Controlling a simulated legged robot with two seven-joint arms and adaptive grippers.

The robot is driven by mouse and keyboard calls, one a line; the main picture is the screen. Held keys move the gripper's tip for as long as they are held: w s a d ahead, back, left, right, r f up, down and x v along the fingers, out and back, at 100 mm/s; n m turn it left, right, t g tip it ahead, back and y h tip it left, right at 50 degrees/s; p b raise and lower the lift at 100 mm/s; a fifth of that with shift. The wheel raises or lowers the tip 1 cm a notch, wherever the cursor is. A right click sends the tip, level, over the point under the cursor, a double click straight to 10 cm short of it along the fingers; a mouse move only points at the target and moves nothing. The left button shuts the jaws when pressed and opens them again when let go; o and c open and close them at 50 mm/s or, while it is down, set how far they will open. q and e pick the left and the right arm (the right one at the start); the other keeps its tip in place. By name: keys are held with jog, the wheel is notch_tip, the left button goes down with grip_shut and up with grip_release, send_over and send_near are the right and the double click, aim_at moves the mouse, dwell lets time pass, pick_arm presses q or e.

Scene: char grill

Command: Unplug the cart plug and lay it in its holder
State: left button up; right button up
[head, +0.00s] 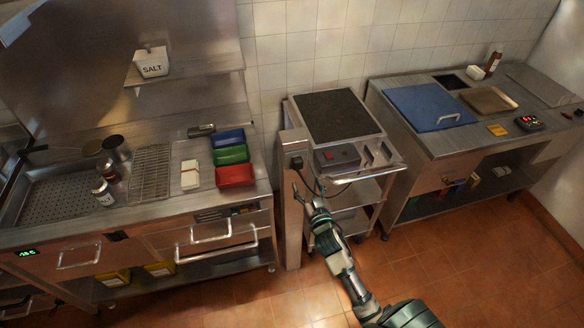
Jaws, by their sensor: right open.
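The cart (352,174) stands in the middle, with a dark top plate and shelves below. A black plug (296,163) sits at the upper part of the metal post (292,215) at the cart's left side. A dark cord (308,183) runs from the plug toward the cart. My right gripper (307,188) is open and empty, just below and to the right of the plug, apart from it. A bracket-like metal part (378,154) on the cart's front right may be the holder; I cannot tell for sure. My left gripper is not in view.
A steel counter (150,205) on the left carries blue, green and red trays (232,156). Another counter (440,146) on the right holds a blue board (428,106). The tiled floor (460,265) in front is clear.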

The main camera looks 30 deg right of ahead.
aim_at(299, 167)
jog(key=shift+a, duration=0.1)
jog(key=b+x, duration=0.1)
jog(key=x, duration=0.6)
jog(key=shift+w+a, duration=0.1)
jog(key=shift+w, duration=0.2)
jog(key=shift+w+d, duration=0.25)
jog(key=shift+w, duration=0.45)
jog(key=shift+a, duration=0.1)
dwell(0.9)
